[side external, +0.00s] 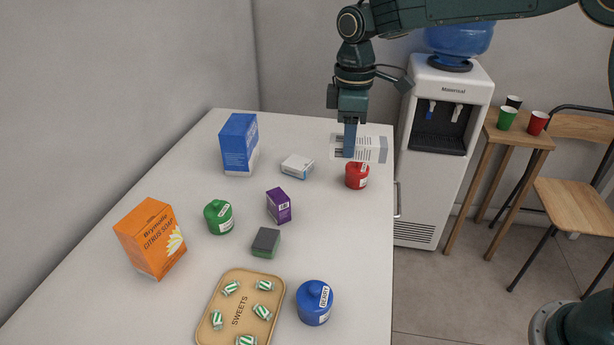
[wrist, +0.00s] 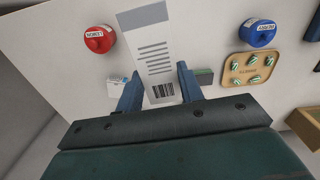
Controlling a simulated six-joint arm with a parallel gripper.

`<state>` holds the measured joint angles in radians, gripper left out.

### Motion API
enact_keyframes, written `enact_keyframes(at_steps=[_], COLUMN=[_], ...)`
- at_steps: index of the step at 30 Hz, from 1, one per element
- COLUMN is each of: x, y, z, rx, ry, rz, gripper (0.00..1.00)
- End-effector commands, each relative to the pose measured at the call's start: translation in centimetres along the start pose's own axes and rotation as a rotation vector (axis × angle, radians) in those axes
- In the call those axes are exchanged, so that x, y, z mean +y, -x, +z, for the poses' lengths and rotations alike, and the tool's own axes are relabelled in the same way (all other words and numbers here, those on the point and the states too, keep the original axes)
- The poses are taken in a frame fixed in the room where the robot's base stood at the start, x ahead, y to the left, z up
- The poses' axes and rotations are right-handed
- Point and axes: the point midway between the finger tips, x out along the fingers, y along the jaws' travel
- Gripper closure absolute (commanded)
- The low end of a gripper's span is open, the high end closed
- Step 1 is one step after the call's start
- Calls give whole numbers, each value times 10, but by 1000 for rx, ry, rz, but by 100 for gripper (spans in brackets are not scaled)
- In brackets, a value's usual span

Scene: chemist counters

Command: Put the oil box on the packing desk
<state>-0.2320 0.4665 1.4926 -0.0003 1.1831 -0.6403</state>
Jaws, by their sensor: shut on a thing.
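I cannot tell which surface is the packing desk.
A water cooler (side external: 440,155) stands right.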

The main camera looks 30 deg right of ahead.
Motion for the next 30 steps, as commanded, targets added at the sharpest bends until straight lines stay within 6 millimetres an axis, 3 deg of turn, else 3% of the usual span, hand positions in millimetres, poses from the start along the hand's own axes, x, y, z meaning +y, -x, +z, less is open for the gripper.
enact_keyframes(at_steps=[9,30], x=[0,3], y=[21,14], z=[0,3], rx=[1,-1], ry=[0,-30], rz=[1,0], gripper=[89,89])
